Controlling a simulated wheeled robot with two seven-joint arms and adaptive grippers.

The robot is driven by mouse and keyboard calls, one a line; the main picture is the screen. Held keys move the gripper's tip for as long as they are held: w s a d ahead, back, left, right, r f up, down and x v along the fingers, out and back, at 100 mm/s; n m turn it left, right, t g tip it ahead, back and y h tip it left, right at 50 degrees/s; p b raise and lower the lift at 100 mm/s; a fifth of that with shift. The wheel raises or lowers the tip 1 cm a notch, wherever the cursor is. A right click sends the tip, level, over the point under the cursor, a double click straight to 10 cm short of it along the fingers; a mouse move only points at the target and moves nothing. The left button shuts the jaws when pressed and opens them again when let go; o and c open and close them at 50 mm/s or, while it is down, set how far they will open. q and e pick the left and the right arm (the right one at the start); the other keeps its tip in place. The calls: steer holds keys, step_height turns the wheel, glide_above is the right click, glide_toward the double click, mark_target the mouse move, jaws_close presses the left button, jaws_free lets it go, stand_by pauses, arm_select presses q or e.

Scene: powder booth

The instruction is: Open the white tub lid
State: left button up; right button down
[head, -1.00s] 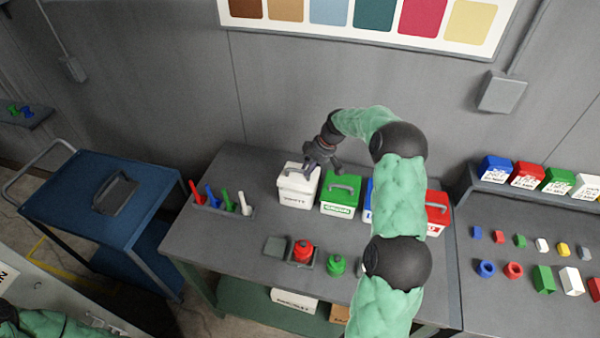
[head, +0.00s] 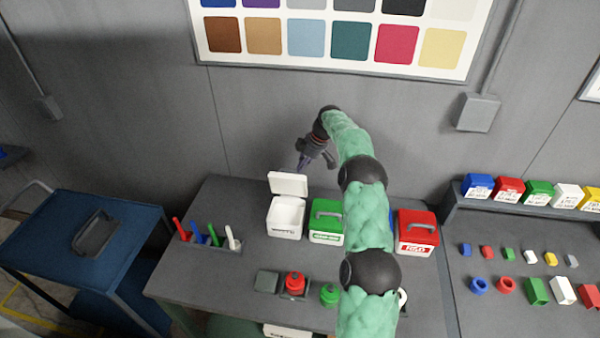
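The white tub (head: 285,222) stands on the grey table, left of the green tub. Its lid (head: 288,184) is raised and stands tilted up at the tub's back edge, so the white inside shows. My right gripper (head: 315,165) is above and just behind the lid, with its fingers spread and nothing between them. One fingertip is close to the lid's top edge; I cannot tell if they touch. My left gripper is out of view.
The green tub (head: 326,235) stands close on the right, then a mostly hidden blue tub and the red tub (head: 416,247). My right arm passes over the table. A holder with coloured scoops (head: 213,247) is at the left, and red (head: 295,283) and green (head: 329,295) items stand in front.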

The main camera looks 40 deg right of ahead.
steer(key=shift+w+d+f+p, duration=0.2)
steer(key=shift+w+f+p, duration=0.15)
steer(key=shift+f, duration=0.2)
steer(key=shift+w+d+f+p, duration=0.25)
steer(key=shift+f+p, duration=0.05)
steer(key=shift+f, duration=0.3)
steer(key=shift+w+d+f+p, duration=0.2)
steer(key=shift+w+f+p, duration=0.15)
steer(key=shift+f, duration=0.2)
steer(key=c, duration=1.4)
jaws_free()
steer(key=shift+o, duration=0.6)
steer(key=shift+w+d+f, duration=0.1)
steer(key=w+v, duration=0.1)
steer(key=v, duration=0.7)
steer(key=shift+r, duration=0.2)
